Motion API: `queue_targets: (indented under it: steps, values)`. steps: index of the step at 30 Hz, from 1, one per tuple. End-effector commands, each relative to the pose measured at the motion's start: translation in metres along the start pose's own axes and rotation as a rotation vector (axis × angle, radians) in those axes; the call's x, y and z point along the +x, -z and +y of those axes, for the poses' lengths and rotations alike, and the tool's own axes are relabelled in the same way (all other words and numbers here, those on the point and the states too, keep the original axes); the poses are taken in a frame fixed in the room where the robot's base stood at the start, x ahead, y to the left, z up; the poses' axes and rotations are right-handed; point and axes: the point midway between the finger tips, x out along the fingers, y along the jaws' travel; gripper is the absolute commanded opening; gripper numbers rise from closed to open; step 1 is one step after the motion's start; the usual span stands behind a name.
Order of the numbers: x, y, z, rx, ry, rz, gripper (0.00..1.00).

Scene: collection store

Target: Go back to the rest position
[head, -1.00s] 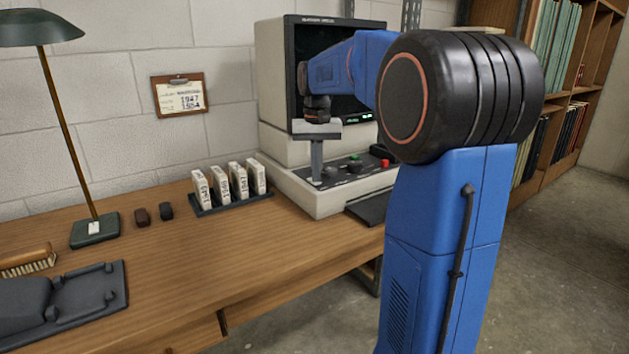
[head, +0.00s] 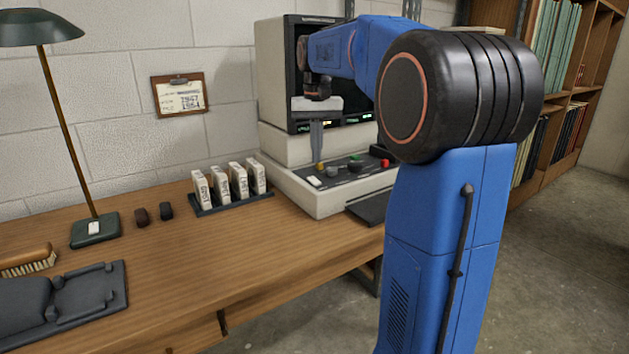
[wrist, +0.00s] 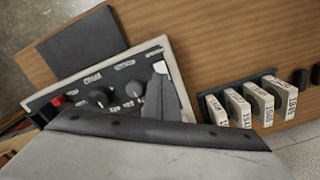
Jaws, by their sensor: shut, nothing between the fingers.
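My gripper (head: 317,162) is shut and empty. It points down in front of the grey microfilm reader (head: 272,75), just above its control panel (head: 342,172). Its fingertips also show in the wrist view (wrist: 157,92), over the panel with its dark knobs and red button. My blue arm reaches in from the right and hides part of the reader's dark screen. In the head view a small gap seems to show between the fingertips and the panel, but I cannot tell exactly how wide it is.
A dark rack (head: 233,204) with several labelled white boxes stands left of the reader. Farther left on the wooden desk (head: 200,270) are two small dark blocks, a lamp (head: 95,230), a brush (head: 28,262) and a dark tray (head: 92,300). The front middle of the desk is clear.

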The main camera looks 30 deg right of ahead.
Motion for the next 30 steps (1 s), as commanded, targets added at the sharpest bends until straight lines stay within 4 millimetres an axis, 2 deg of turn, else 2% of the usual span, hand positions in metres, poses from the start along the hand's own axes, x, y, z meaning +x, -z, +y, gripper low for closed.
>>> queue_targets:
  steps: [6,23,26,30]
  values:
    - [-0.010,0.000,0.000,0.000,0.000,0.000,0.00]
    - [-0.011,-0.001,0.000,-0.001,0.000,0.001,0.00]
    - [-0.011,-0.010,-0.002,-0.012,0.002,0.010,0.00]
    - [-0.006,-0.041,-0.009,-0.052,0.009,0.043,0.00]
